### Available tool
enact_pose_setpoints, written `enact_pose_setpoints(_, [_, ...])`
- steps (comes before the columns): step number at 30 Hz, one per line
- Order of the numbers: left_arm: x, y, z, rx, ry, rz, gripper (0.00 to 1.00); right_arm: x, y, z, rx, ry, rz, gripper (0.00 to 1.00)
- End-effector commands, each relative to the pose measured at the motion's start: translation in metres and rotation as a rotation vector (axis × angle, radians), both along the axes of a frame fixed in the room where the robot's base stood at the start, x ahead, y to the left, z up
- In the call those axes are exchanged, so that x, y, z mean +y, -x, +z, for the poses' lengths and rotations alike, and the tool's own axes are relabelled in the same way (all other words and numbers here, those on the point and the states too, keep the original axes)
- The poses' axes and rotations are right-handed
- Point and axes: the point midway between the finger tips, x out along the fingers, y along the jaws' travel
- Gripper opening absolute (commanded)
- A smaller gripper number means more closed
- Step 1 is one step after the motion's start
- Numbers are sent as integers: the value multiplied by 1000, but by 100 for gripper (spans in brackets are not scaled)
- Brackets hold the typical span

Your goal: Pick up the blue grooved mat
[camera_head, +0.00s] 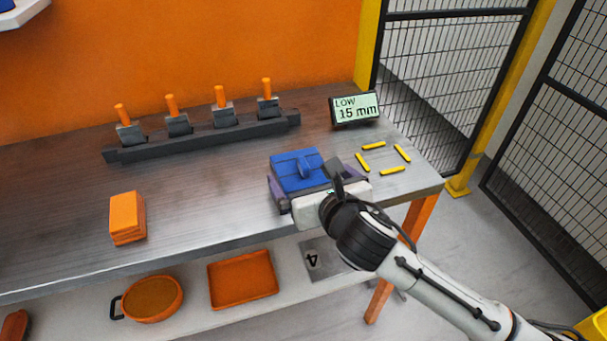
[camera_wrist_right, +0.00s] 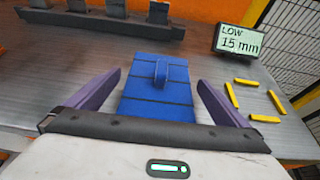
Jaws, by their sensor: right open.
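The blue grooved mat (camera_head: 291,168) lies on the metal table near its right end, with a raised blue loop handle on top. It also shows in the right wrist view (camera_wrist_right: 178,93), with dark grooves across it. My right gripper (camera_head: 306,188) is at the mat's near side. In the right wrist view its two purple fingers (camera_wrist_right: 157,97) are open, one on each side of the mat, with gaps between them and the mat's edges. The mat's near edge is hidden behind the gripper body. My left gripper is not in view.
A display reading "LOW 15 mm" (camera_head: 356,108) stands behind the mat. Yellow strips (camera_head: 392,170) mark a square to its right. A dark rack (camera_head: 205,138) with orange-handled pieces stands at the back. An orange block stack (camera_head: 127,217) sits left.

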Motion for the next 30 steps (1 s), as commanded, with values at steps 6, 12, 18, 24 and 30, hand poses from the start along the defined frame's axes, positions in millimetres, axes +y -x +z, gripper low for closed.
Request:
enact_pose_setpoints(6, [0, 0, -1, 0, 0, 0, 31, 5, -15, -6, 0, -1, 0, 100])
enact_pose_setpoints(12, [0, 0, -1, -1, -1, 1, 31, 5, -14, -6, 0, -1, 0, 98])
enact_pose_setpoints(18, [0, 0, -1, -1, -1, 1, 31, 5, -14, -6, 0, -1, 0, 65])
enact_pose_setpoints(24, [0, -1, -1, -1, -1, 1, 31, 5, -14, -6, 0, -1, 0, 63])
enact_pose_setpoints(30, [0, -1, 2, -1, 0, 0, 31, 5, -15, 12, -4, -1, 0, 63])
